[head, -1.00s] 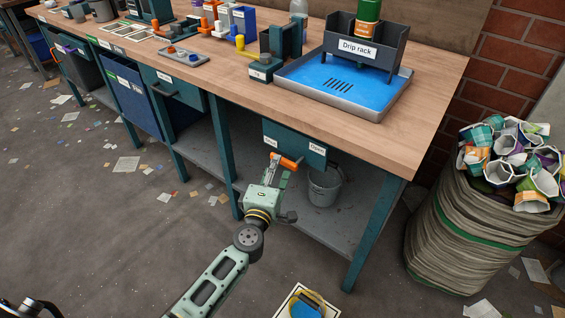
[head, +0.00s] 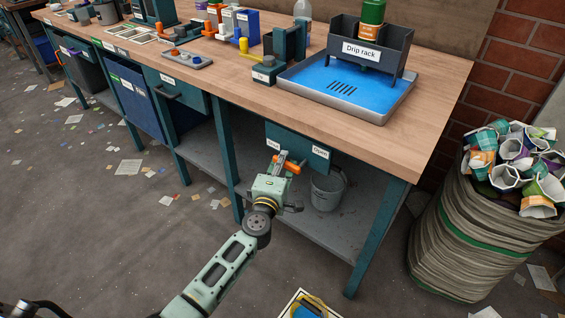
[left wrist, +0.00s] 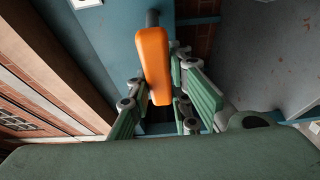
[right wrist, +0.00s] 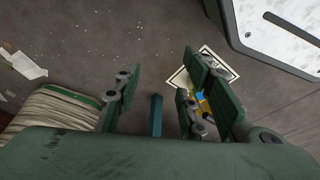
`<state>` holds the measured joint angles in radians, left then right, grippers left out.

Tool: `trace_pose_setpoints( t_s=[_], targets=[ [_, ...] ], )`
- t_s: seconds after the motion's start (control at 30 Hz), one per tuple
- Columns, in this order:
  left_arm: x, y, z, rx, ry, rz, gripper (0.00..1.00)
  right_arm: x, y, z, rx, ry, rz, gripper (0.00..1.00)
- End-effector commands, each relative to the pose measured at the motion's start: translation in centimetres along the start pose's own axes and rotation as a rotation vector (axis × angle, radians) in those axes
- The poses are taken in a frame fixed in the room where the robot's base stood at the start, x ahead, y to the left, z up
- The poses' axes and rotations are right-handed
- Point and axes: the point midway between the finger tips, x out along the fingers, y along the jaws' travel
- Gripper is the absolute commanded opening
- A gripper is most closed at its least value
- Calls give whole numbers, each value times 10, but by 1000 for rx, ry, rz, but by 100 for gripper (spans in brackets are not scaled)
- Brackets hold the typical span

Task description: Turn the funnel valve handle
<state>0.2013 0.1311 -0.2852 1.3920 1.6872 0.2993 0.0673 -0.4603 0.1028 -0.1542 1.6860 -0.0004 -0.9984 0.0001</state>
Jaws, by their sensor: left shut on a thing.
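The orange valve handle (head: 288,167) sits at the front of a teal panel (head: 300,143) under the bench edge. The panel has a white label at each side; the right one reads "Open" (head: 320,152). My left gripper (head: 281,168) is at the handle and shut on it. In the left wrist view the handle (left wrist: 153,62) stands between the fingers, on a dark shaft at the panel. My right gripper (right wrist: 165,85) is open and empty above the floor in the right wrist view. The funnel itself cannot be made out.
The wooden bench (head: 240,100) carries a blue tray (head: 330,85) with a drip rack (head: 361,50). A grey bucket (head: 327,190) stands on the lower shelf behind the gripper. A sack of paper cups (head: 470,235) stands at the right. The floor in front is open, with scattered paper.

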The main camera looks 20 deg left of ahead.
Motion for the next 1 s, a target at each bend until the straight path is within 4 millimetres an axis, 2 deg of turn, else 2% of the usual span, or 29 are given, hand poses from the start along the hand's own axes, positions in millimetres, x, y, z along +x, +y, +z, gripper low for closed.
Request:
trace_pose_setpoints(
  t_s=[0.13, 0.77, 1.0],
  targets=[
    [0, 0, 0, 0, 0, -1, 0, 0, 0, 0, 0, 1, 0, 38],
    [0, 0, 0, 37, 0, 14, 0, 1, 0, 2, 0, -11, 0, 38],
    [-1, 5, 1, 167, -2, 67, 0, -28, 2, -17, 3, 19, 2, 38]
  ],
)
